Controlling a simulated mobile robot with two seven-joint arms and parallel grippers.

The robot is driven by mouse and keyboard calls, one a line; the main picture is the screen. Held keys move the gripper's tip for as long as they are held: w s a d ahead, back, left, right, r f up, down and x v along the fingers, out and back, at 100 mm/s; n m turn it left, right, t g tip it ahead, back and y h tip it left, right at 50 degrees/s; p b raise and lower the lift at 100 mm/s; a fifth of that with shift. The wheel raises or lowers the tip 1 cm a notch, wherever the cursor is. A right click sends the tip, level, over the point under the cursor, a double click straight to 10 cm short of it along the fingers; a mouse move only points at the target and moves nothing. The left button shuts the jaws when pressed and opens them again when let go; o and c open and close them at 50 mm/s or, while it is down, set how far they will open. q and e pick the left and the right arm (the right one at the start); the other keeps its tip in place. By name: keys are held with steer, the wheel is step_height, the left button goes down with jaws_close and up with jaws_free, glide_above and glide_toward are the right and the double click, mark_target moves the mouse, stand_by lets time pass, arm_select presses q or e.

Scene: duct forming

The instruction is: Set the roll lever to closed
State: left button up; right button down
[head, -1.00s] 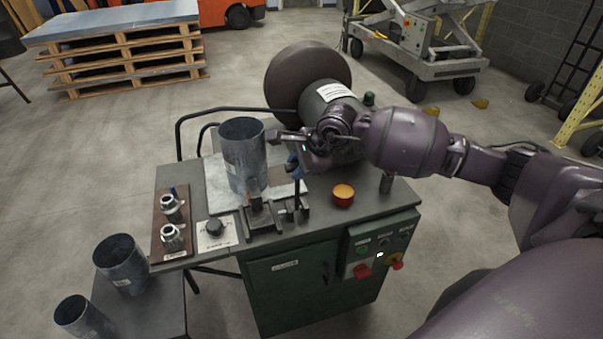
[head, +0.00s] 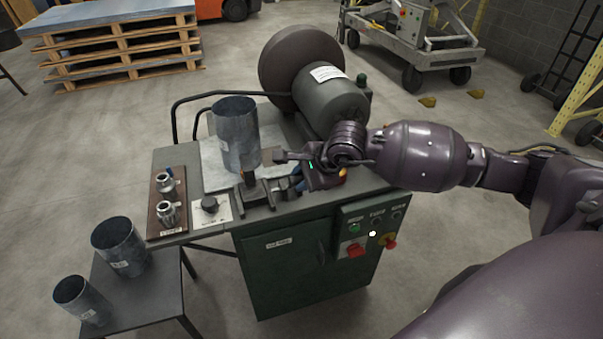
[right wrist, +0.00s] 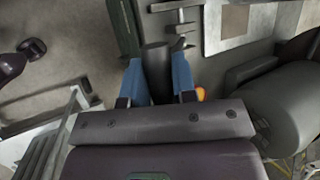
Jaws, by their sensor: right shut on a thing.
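In the head view my right gripper (head: 291,187) is low over the front right of the machine's worktop, right of the upright sheet-metal cylinder (head: 237,135). In the right wrist view its two blue fingers (right wrist: 157,68) are shut on the dark round grip of the roll lever (right wrist: 156,58), one finger on each side. In the head view the gripper and wrist hide most of the lever, so its exact angle is unclear. My left gripper is not in view.
The front panel (head: 368,232) carries buttons and a red-and-yellow switch. Two metal pipes (head: 119,245) (head: 81,299) stand on the lower side table. A large motor housing (head: 331,100) stands behind.

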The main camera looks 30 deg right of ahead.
steer(key=shift+s+f, duration=0.2)
steer(key=shift+f, duration=0.1)
steer(key=c, duration=0.9)
jaws_free()
steer(key=shift+r, duration=0.2)
steer(key=shift+s+d+r, duration=0.1)
steer(key=shift+r, duration=0.15)
steer(key=p+v, duration=0.1)
steer(key=v, duration=0.9)
steer(key=shift+s+f, duration=0.1)
